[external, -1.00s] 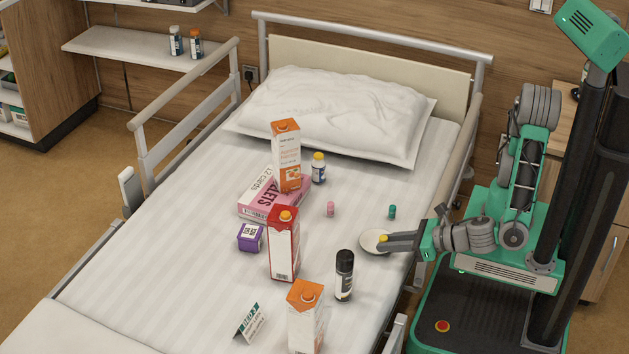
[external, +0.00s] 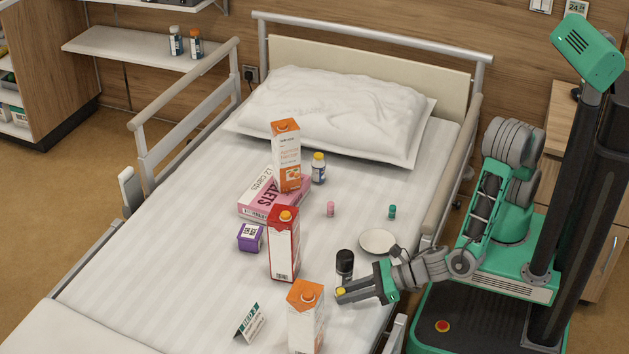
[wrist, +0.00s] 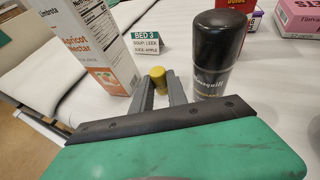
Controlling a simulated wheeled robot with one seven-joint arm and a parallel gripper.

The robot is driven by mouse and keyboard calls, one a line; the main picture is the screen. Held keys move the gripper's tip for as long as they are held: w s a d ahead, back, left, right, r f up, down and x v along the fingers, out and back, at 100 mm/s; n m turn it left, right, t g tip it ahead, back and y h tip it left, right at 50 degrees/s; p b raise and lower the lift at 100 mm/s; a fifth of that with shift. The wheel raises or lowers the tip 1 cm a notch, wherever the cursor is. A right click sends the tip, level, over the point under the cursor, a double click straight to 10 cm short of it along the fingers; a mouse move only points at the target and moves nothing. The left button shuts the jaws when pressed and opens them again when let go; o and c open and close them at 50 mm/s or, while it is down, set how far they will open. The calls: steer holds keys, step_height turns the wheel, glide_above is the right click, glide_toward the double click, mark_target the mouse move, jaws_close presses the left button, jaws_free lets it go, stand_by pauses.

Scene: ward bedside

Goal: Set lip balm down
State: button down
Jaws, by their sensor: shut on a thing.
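The lip balm is a small yellow cylinder (wrist: 158,77). In the wrist view it stands between the grey fingertips of my gripper (wrist: 160,92), which is shut on it. In the external view the yellow lip balm (external: 341,291) shows at the tip of my gripper (external: 343,295), over the front right part of the bed, between the black-capped bottle and the near orange-topped carton. Whether its base touches the sheet cannot be told.
A black-capped bottle (wrist: 220,55) stands close on the right of my fingers. An apricot nectar carton (wrist: 95,45) stands on the left. The BED 3 card (wrist: 148,43) stands beyond. A white saucer (external: 378,241), pink lip balm (external: 330,209) and green one (external: 392,211) sit farther back.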

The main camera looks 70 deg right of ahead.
mark_target(337, 319)
steer(key=shift+w+a+f+b, duration=0.15)
steer(key=shift+w+a+f, duration=0.15)
steer(key=shift+f, duration=0.25)
steer(key=shift+w+a+f+b, duration=0.15)
steer(key=shift+w+a+f, duration=0.15)
steer(key=shift+f, duration=0.25)
steer(key=shift+w+a+f+b, duration=0.15)
steer(key=shift+f+b, duration=0.35)
steer(key=shift+f, duration=0.45)
steer(key=shift+w+a+f+b, duration=0.15)
steer(key=shift+f+b, duration=0.35)
steer(key=shift+f, duration=0.4)
steer(key=shift+f, duration=0.15)
steer(key=c, duration=1.3)
jaws_free()
steer(key=shift+r, duration=0.25)
steer(key=p+v, duration=0.3)
steer(key=v, duration=0.9)
